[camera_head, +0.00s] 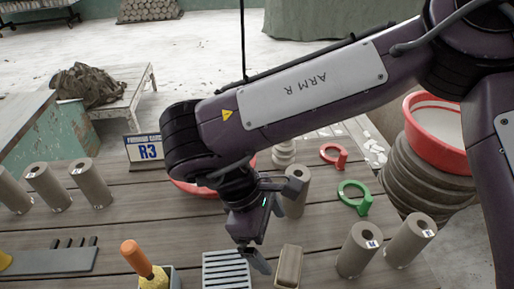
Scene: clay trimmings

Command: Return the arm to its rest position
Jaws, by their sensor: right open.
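My right arm, marked "ARM R", reaches in from the upper right and crosses the middle of the view. Its wrist bends down over the wooden table. My right gripper (256,258) points down above the table, just over the back edge of a slatted grey tray (225,272). It is open, and I see nothing held in it. A tan block (289,266) lies just right of the fingers. The arm hides part of a red bowl (190,187) and the table behind it. My left gripper is not in view.
Clay cylinders stand at left (47,187), behind the gripper (296,192) and at right (359,250). Green (355,197) and red (334,155) rings lie at right. An orange-handled tool (137,258) stands front left. A red basin (440,135) tops a ribbed stack, right. An "R3" sign (147,149) stands behind.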

